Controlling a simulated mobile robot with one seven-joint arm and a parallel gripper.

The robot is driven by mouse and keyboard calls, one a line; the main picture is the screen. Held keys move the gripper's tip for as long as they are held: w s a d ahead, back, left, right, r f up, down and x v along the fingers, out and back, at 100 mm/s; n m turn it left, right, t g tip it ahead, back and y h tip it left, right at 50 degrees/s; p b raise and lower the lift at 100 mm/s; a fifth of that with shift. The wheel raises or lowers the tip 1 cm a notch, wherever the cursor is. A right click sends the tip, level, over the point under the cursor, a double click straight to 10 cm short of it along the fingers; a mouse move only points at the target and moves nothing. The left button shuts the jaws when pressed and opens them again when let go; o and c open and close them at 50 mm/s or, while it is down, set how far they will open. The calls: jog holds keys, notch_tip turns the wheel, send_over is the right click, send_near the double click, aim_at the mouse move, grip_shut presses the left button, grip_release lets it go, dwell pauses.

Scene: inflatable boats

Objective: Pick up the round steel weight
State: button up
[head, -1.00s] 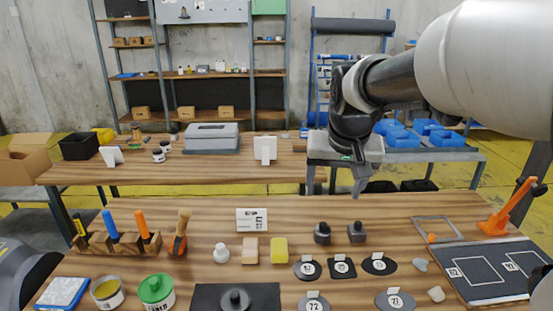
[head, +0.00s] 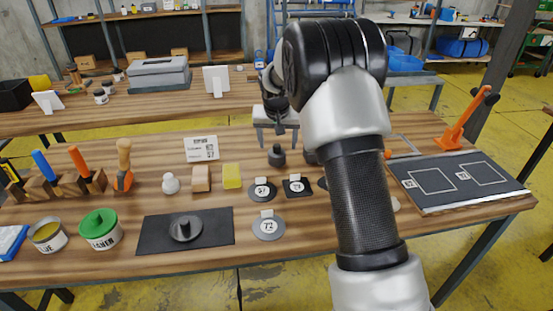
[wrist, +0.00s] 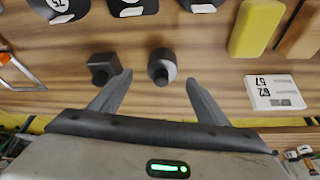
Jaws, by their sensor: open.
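The round steel weight (head: 277,157) is a dark grey cylinder with a small knob, upright on the wooden table in the head view. In the wrist view the round weight (wrist: 162,64) lies between the lines of my fingertips, just beyond them. A similar, squarer dark weight (wrist: 103,67) stands beside it, past my left finger in that view; my arm partly hides this squarer weight (head: 309,157) in the head view. My gripper (wrist: 158,79) is open and empty, with nothing between its fingers. In the head view my gripper (head: 279,129) appears just behind and above the round weight.
Flat numbered discs and plates (head: 268,228) lie in front of the weights. A yellow block (head: 232,176) and a white label card (head: 201,148) are to the left. A black mat (head: 150,235) bears a dark knobbed disc. A dark panel (head: 455,180) lies right.

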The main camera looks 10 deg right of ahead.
aim_at(276, 147)
jog(key=x, duration=0.4)
jog(key=b+x, duration=0.1)
jog(key=x, duration=0.3)
jog(key=shift+w+a+r, duration=0.1)
jog(key=shift+w+a, duration=0.1)
jog(key=shift+a, duration=0.05)
grip_shut()
jog(key=shift+r, duration=0.3)
